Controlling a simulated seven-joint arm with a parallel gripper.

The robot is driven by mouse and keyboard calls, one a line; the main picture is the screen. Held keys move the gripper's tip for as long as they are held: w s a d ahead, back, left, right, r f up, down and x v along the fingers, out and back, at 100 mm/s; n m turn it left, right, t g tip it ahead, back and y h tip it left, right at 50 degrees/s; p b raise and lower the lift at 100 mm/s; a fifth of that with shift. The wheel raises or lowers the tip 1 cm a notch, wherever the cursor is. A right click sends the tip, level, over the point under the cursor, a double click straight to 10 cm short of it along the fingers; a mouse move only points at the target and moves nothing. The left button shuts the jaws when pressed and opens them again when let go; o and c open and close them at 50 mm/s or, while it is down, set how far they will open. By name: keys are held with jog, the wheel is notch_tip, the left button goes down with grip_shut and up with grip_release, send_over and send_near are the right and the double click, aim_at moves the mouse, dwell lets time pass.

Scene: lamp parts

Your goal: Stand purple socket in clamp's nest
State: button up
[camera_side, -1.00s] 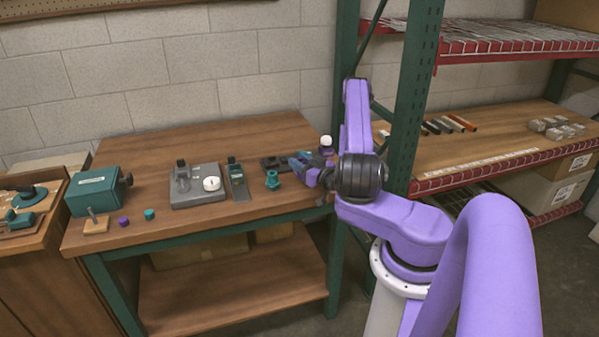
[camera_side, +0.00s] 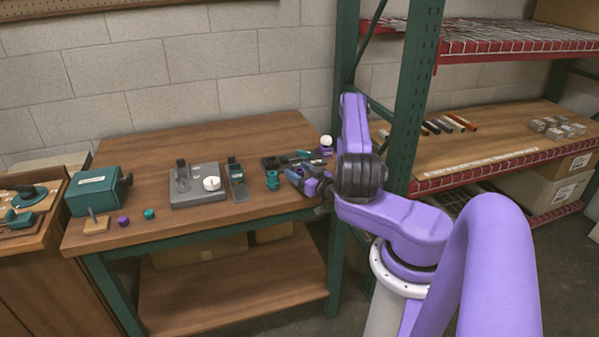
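My gripper (camera_side: 296,176) is low over the right front of the wooden bench, pointing left. Purple patches show at its fingers, but I cannot tell whether they are the purple socket or part of the gripper. I cannot make out whether its jaws are open or shut. A dark fixture with a teal handle, which looks like the clamp (camera_side: 272,163), lies just behind the gripper. Its nest is too small to make out. A teal spool-shaped part (camera_side: 272,181) stands left of the gripper, in front of the clamp. A purple piece with a white ball on top (camera_side: 326,145) stands behind the gripper.
A grey plate with a dial (camera_side: 199,197) and a dark upright tool (camera_side: 237,183) lie left of the teal part. A teal box (camera_side: 97,192), a small purple cap (camera_side: 124,221) and a teal cap (camera_side: 149,213) are further left. A green shelf post rises at right.

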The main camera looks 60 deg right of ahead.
jog(key=shift+r, duration=0.15)
jog(key=v, duration=1.2)
